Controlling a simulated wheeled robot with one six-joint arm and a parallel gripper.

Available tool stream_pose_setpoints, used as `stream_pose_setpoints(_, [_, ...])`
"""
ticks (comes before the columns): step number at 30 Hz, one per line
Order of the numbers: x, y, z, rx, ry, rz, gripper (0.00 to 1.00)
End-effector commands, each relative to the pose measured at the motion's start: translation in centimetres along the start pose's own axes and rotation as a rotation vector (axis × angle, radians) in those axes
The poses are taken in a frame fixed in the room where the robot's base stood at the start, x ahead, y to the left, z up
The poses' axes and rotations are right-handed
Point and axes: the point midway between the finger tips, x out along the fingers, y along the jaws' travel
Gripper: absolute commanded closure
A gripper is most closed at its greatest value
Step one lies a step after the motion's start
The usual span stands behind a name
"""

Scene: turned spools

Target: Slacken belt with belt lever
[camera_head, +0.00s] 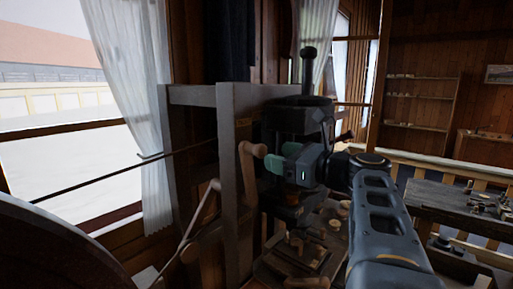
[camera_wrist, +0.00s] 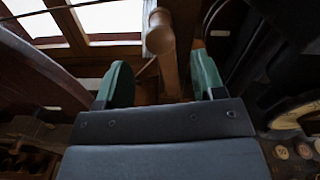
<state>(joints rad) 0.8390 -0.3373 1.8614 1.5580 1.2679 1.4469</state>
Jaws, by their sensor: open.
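The belt lever (camera_head: 247,185) is a pale wooden bar on the grey wooden frame, with a round peg handle sticking out near its top. In the wrist view the wooden handle (camera_wrist: 160,38) shows ahead of my gripper, its round end facing up, roughly between the fingertips sideways. My gripper (camera_head: 281,158) is open, with green fingers, just right of the handle. I see no clear contact; how far the fingertips reach along it I cannot tell. The belt (camera_head: 120,170) is a thin dark line running from the big wheel to the frame.
A big dark wheel (camera_head: 50,250) fills the lower left. The grey frame (camera_head: 228,120) stands beside the lever. A workbench (camera_head: 440,200) with small parts is on the right. A low bench (camera_head: 300,255) with small items lies below my gripper. Curtained windows are behind.

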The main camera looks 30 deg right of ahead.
Motion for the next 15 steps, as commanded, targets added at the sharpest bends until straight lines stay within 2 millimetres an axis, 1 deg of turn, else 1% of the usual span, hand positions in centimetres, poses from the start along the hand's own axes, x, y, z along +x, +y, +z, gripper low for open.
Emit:
stream_pose_setpoints(1, [1.1, 0.1, 0.2, 0.001, -0.001, 0.007, 0.37])
stream_pose_setpoints(6, [4.1, 0.1, 0.2, 0.000, 0.001, 0.006, 0.37])
stream_pose_setpoints(10, [5.8, 0.0, 0.1, 0.000, 0.002, 0.004, 0.37])
stream_pose_setpoints(15, [7.1, 0.0, 0.0, -0.001, 0.001, 0.002, 0.37])
